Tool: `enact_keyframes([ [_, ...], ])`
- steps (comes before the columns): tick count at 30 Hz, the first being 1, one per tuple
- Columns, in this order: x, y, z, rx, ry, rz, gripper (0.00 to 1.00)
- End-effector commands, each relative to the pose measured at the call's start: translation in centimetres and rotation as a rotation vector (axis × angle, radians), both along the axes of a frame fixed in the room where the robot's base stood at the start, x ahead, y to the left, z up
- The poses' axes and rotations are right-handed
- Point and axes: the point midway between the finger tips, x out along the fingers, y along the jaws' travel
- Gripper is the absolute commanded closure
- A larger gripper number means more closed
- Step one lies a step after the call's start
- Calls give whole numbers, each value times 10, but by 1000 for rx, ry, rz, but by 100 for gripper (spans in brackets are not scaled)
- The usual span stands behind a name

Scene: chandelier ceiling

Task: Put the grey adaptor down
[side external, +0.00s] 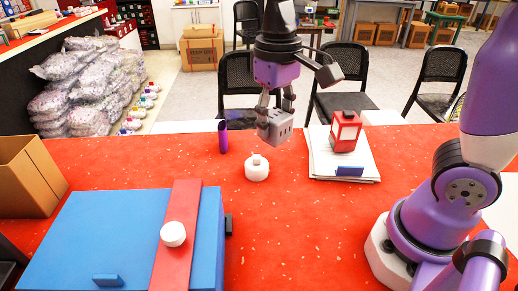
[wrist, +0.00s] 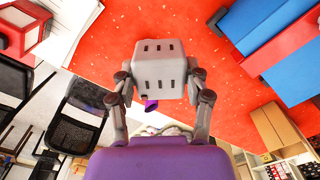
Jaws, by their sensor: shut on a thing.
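The grey adaptor (side external: 276,128) is a small block with dark slots, held between the fingers of my gripper (side external: 275,104). In the side view it is in the air above the red table (side external: 270,220), toward its far edge. In the wrist view the adaptor (wrist: 159,68) sits between the fingertips of my gripper (wrist: 162,85), its slotted face toward the camera. The fingers are shut on its two sides. The table surface shows behind it, with a gap that I cannot measure.
A white round-topped jar (side external: 257,170) stands just below the adaptor in the side view. A purple cylinder (side external: 223,137) is to its left. A red lantern (side external: 345,131) and blue block (side external: 349,169) rest on papers (side external: 322,160). A blue case (side external: 90,235) is front left; the front middle is clear.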

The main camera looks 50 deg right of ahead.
Motion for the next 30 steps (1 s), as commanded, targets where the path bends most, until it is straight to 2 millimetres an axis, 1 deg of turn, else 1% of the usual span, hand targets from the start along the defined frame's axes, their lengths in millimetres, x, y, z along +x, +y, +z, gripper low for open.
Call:
enact_keyframes([
  [1, -9, 22, -3, 0, 1, -15, 87],
  [2, -16, 34, -5, 0, 0, -38, 87],
  [3, -26, 51, -8, 0, 0, -71, 87],
  [5, -44, 75, -13, 0, 0, -125, 87],
  [6, -57, 88, -16, -1, 0, -161, 87],
  [8, -77, 107, -21, 0, 0, -215, 87],
  [9, -91, 117, -24, -1, 0, -251, 87],
  [12, -123, 135, -31, -1, 0, -330, 87],
  [15, -148, 145, -36, 0, -1, -394, 87],
  [19, -168, 150, -41, 1, -1, -450, 87],
  [23, -175, 152, -42, 1, -1, -475, 87],
  [30, -176, 152, -42, 1, -1, -479, 87],
])
